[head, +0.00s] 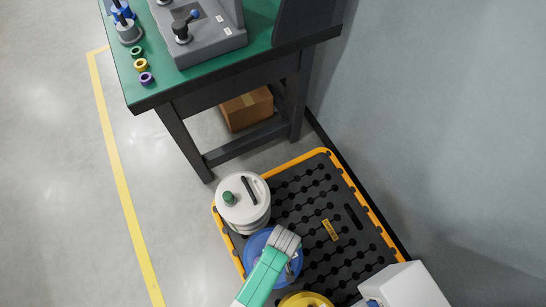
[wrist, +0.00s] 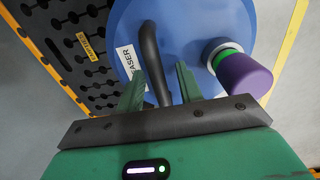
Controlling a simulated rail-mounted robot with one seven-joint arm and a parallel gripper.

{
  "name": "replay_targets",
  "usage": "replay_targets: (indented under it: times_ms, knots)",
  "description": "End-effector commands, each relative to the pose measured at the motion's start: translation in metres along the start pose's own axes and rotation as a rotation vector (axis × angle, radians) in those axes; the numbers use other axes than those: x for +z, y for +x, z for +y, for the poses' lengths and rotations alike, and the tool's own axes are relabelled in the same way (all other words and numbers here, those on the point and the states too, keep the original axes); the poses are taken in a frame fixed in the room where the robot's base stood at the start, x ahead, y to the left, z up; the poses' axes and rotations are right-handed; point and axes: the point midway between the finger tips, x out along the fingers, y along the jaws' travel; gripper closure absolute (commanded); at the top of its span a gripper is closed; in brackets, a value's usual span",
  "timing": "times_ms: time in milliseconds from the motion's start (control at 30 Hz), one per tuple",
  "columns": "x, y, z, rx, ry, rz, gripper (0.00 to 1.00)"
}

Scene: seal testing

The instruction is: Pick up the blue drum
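The blue drum (head: 256,243) stands on the spill pallet between a white drum and a yellow drum, partly hidden by my arm. In the wrist view the blue drum (wrist: 186,28) fills the upper middle, with a black bar handle (wrist: 150,50), a white label (wrist: 129,61) and a purple cap (wrist: 244,78) with a green ring. My gripper (wrist: 159,74) is over the drum's top. Its two green fingers are apart, with the handle between them and a gap beside it. I cannot tell if either finger touches the handle.
The black pallet (head: 330,200) has an orange rim. The white drum (head: 244,207) stands close behind the blue one, and the yellow drum (head: 305,300) is close in front. A green-topped bench (head: 160,85) stands at the back. A wall (head: 440,130) rises at the right.

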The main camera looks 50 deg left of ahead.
Motion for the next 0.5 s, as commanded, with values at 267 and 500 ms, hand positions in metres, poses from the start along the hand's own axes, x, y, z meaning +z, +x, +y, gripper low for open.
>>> replay_targets:
  times_ms: [267,500]
  knots:
    - [-0.0001,-0.0015,0.0001,0.0,0.0,0.0,1.0]
    - [-0.0001,-0.0016,0.0002,0.0,0.0,0.0,1.0]
